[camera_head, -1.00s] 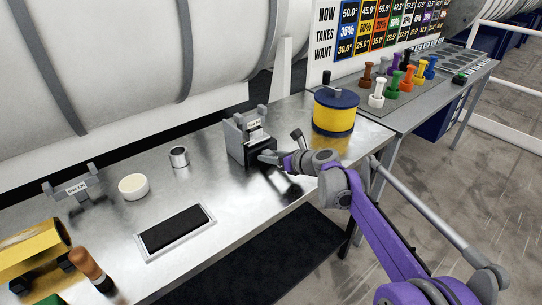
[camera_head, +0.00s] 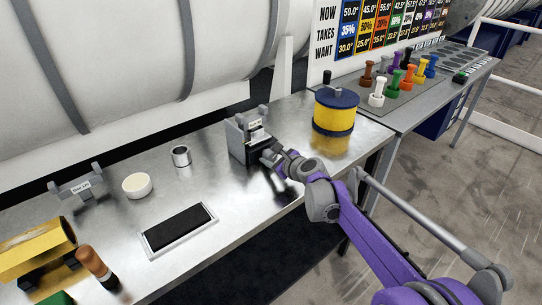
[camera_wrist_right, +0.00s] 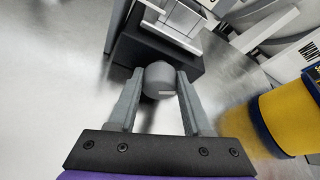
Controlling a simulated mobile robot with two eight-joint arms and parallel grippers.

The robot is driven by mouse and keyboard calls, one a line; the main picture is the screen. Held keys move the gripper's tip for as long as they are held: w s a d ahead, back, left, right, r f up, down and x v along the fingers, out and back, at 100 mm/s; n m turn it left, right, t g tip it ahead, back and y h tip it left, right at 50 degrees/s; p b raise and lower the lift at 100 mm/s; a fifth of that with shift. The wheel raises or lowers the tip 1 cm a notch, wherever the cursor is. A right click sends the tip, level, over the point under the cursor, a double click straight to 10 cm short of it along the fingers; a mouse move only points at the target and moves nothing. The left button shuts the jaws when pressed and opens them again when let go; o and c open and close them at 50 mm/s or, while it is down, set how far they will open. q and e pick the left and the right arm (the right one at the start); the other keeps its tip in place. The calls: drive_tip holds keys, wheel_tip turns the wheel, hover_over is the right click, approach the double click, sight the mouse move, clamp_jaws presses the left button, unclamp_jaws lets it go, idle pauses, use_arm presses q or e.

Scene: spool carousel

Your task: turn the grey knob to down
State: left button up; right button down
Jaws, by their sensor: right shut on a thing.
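The grey knob (camera_wrist_right: 159,80) shows in the right wrist view, rounded, with a short pale mark on its face. It sits on the front of a dark block (camera_wrist_right: 150,52) below a light grey bracket. My right gripper (camera_wrist_right: 159,92) has its two fingers on either side of the knob, shut on it. In the head view my right gripper (camera_head: 268,158) is at the front of the grey bracket unit (camera_head: 238,138), and it hides the knob there. My left gripper is not in view.
A yellow and dark blue drum (camera_head: 335,115) stands to the right of the unit. A small metal cup (camera_head: 181,156), a white bowl (camera_head: 137,186) and a black framed pad (camera_head: 179,230) lie to the left. Coloured pegs (camera_head: 395,78) stand at the back right.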

idle(0.3)
drive_tip(key=shift+c, duration=1.7)
unclamp_jaws()
